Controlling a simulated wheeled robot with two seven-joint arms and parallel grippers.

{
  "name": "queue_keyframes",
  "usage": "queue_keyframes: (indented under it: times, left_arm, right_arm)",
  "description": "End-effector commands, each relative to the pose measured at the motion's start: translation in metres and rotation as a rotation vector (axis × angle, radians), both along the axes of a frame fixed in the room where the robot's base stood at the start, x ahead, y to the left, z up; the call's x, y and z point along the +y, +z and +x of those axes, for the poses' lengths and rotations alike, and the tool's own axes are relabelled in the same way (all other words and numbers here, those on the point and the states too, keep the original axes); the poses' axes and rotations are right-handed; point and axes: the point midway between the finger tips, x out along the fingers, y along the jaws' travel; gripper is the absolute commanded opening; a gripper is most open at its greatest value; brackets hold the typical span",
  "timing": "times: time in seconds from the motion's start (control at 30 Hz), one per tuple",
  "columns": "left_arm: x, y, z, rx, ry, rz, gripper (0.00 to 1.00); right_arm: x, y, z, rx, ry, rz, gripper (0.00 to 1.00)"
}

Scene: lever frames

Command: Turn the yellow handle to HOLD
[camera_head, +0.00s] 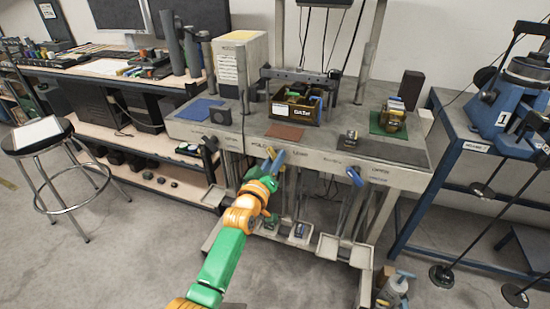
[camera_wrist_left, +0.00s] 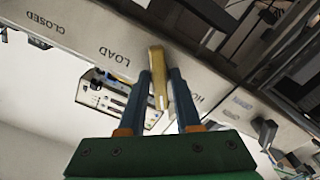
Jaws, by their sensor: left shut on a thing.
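The yellow handle (camera_head: 269,153) is on the front edge of the grey bench, partly hidden by my gripper in the head view. In the left wrist view the yellow handle (camera_wrist_left: 157,78) lies between the blue fingers of my left gripper (camera_wrist_left: 165,85). There it stands between the word LOAD (camera_wrist_left: 115,56) and a partly hidden word starting HO (camera_wrist_left: 197,99). My left gripper (camera_head: 273,160) is shut on the handle, its arm reaching up from below. My right gripper is not in view.
A blue handle (camera_head: 355,177) is farther right on the same bench front, and a dark handle (camera_head: 210,144) is at the left. A labelled bin (camera_head: 294,111) stands on the bench top. A stool (camera_head: 42,137) is at the left and a blue stand (camera_head: 450,150) at the right.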

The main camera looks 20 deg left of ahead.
Motion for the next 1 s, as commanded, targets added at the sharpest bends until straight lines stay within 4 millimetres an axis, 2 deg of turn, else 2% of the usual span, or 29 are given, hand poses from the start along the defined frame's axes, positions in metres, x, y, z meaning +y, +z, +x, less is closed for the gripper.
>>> queue_keyframes:
  times: [0.4,0.97,1.0]
  left_arm:
    - [0.0005,0.0006,0.0001,0.004,0.0,-0.171,0.0]
    - [0.0006,0.0005,0.0001,0.004,0.0,-0.195,0.0]
    - [0.0006,0.0005,0.0001,0.004,0.0,-0.195,0.4]
  right_arm:
    - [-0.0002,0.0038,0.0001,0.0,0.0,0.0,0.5]
    - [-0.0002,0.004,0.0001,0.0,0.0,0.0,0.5]
    - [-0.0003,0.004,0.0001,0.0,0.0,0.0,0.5]
